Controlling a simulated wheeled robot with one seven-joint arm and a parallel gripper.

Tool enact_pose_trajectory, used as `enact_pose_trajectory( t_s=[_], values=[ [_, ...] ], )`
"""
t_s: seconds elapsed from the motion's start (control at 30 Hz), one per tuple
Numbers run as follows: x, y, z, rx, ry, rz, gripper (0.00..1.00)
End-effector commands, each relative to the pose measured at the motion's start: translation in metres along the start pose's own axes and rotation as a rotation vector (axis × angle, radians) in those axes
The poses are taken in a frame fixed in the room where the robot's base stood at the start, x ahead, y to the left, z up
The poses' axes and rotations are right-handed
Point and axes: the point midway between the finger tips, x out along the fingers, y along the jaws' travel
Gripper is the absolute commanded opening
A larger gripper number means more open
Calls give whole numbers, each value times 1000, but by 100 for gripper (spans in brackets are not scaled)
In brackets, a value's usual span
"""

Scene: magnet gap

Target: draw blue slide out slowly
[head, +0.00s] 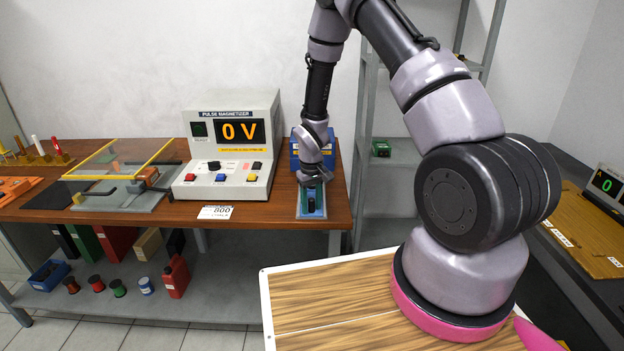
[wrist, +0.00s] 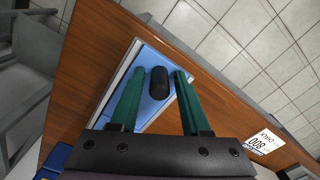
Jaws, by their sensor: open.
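The blue slide (wrist: 150,62) lies at the right end of the wooden bench, set in a pale frame. A dark rounded knob (wrist: 159,83) stands on it. My gripper (wrist: 160,75) is open, with one green finger on each side of the knob and a visible gap to the knob on both sides. In the head view my gripper (head: 313,186) is above the slide (head: 312,214) near the bench's front edge, and it hides part of the slide. Whether the fingers reach below the knob's top cannot be told.
The pulse magnetizer (head: 232,150) reads 0 V, left of my gripper. A blue box (head: 297,150) stands behind the arm. A white card (head: 215,212) marked 800 lies at the bench's front edge. A grey shelf rack (head: 385,190) stands to the right.

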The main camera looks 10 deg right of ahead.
Motion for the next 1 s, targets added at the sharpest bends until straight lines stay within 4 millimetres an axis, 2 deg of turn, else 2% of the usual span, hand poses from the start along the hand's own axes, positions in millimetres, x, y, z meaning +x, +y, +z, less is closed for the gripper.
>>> enact_pose_trajectory(
  t_s=[0.03,0.43,1.0],
  values=[
    [5,2,6,3,-14,1,50],
    [2,2,6,3,-14,1,50],
    [-57,0,2,1,-3,0,50]
  ],
)
